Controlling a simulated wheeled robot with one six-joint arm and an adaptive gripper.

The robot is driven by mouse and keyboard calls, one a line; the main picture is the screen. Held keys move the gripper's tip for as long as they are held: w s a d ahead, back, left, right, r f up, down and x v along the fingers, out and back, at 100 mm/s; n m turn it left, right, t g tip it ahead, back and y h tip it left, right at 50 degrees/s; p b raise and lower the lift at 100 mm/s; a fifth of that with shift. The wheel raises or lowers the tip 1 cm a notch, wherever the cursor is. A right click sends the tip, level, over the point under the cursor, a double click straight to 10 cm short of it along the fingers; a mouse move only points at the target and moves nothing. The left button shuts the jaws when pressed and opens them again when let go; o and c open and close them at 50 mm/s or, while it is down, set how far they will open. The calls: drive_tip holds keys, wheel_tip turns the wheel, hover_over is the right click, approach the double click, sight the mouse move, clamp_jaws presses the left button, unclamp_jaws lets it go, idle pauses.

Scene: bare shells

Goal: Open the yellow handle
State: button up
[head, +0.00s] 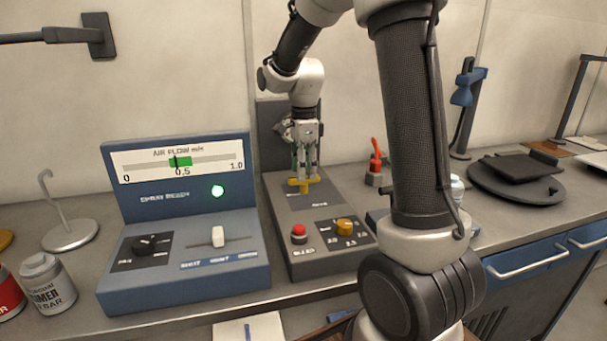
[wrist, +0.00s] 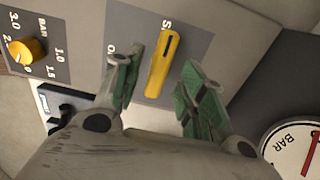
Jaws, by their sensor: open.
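The yellow handle (head: 302,184) sits on the sloped top of the dark grey control box, at its upper part. In the wrist view the yellow handle (wrist: 163,65) is a narrow bar on a grey label plate, lying between the spread fingers. My gripper (head: 305,172) is above the handle, pointing down, and also shows in the wrist view (wrist: 155,88). Its two green-padded fingers are open, one on each side of the handle, with a visible gap to it. Whether the fingertips reach down to its height is hard to tell.
The box also carries a red button (head: 298,231) and a yellow knob (head: 345,225). A blue air flow panel (head: 185,265) with a lit green lamp stands left. A red-handled valve (head: 375,160) stands right. A gauge (wrist: 295,150) shows in the wrist view.

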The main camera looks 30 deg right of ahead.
drive_tip(key=shift+f, duration=1.05)
clamp_jaws()
drive_tip(key=shift+n, duration=0.5)
drive_tip(key=n, duration=1.2)
drive_tip(key=shift+n, duration=2.4)
drive_tip(key=shift+r+n, duration=0.1)
drive_tip(key=shift+n, duration=0.2)
